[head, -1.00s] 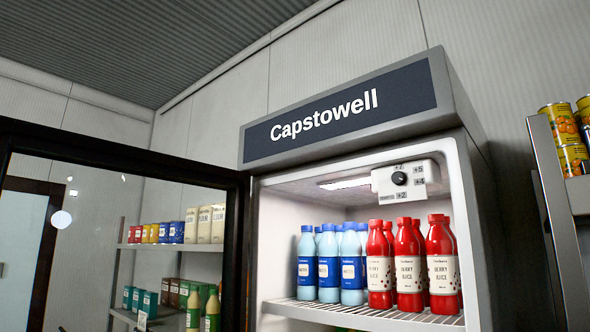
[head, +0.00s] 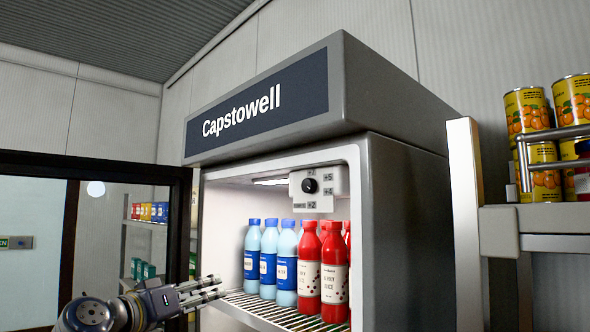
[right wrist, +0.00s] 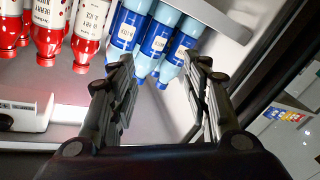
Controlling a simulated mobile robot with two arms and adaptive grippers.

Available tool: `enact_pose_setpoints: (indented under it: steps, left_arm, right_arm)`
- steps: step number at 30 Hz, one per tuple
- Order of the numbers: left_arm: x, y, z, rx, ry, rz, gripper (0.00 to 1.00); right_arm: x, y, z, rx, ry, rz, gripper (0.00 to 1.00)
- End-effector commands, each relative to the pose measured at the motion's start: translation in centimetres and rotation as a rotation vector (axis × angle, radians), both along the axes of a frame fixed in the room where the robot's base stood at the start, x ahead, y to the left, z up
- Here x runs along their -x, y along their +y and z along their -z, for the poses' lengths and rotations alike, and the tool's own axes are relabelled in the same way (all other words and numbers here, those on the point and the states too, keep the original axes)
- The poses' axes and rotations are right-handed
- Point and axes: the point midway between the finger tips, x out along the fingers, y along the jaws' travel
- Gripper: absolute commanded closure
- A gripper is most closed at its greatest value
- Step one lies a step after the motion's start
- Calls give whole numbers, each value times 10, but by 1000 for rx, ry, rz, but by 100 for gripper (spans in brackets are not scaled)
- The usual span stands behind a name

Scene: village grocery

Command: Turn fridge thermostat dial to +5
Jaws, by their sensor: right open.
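The thermostat dial (head: 310,186) is a black round knob on a white box (head: 334,182) under the fridge ceiling. Labels including +5 and +4 stand to its right and +2 below; I cannot tell its exact setting. My right gripper (head: 218,288) is at the lower left in the head view, at the fridge opening, below and left of the dial and apart from it. It is open and empty. The right wrist view shows its spread fingers (right wrist: 160,66) with the fridge inside upside down; a white box (right wrist: 24,115) is at the left edge. My left gripper is out of view.
Blue bottles (head: 270,262) and red juice bottles (head: 334,276) stand on the wire shelf (head: 268,312) below the dial. The open fridge door (head: 182,220) is on the left. A rack (head: 512,232) with yellow cans stands right of the fridge.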

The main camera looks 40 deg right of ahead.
Motion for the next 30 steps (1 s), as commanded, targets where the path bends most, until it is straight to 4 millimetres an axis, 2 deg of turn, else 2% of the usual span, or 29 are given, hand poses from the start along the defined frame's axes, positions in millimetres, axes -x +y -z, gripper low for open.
enact_pose_setpoints:
  steps: [1,3,6,9,12,14,17,24,30]
  left_arm:
    - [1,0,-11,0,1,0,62]
    - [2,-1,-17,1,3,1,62]
    - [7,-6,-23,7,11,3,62]
    - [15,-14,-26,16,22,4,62]
    - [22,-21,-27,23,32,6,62]
    - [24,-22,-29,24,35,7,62]
    - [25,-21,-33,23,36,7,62]
    - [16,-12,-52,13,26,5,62]
    - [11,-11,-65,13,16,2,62]
  right_arm:
    - [29,1,-61,-13,-98,58,56]
    - [70,0,-115,-33,-211,140,56]
    - [122,2,-170,-69,-344,232,56]
    - [159,3,-200,-99,-434,294,56]
    - [177,3,-212,-116,-480,325,56]
    - [181,-1,-215,-120,-489,334,56]
    - [181,-13,-215,-122,-490,338,56]
    - [177,-59,-218,-118,-489,336,56]
    - [174,-89,-217,-117,-487,334,56]
